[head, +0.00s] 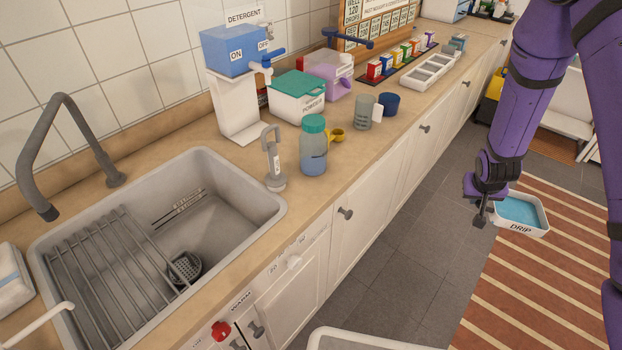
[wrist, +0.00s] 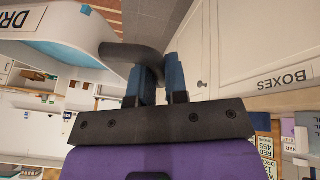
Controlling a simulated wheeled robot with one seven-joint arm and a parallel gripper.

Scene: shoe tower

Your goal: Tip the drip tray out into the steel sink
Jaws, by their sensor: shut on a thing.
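The drip tray (head: 518,215) is a white tray marked DRIP with blue liquid in it. It hangs in the air over the striped rug at the right of the head view and looks about level. My gripper (head: 482,217) is at its left end. In the wrist view my gripper (wrist: 161,85) is shut on the tray's dark handle (wrist: 132,52), and the white tray wall (wrist: 62,30) shows at the upper left. The steel sink (head: 225,226) is set in the counter at the left, well apart from the tray, with a rack across its left part and a drain at the bottom.
A grey tap (head: 65,150) arches over the sink's back left. A soap pump (head: 273,160), a blue-filled jar (head: 313,150) and a detergent dispenser (head: 235,75) stand right of the sink. A white-rimmed object (head: 365,338) shows at the bottom. Grey floor (head: 400,250) lies clear between counter and tray.

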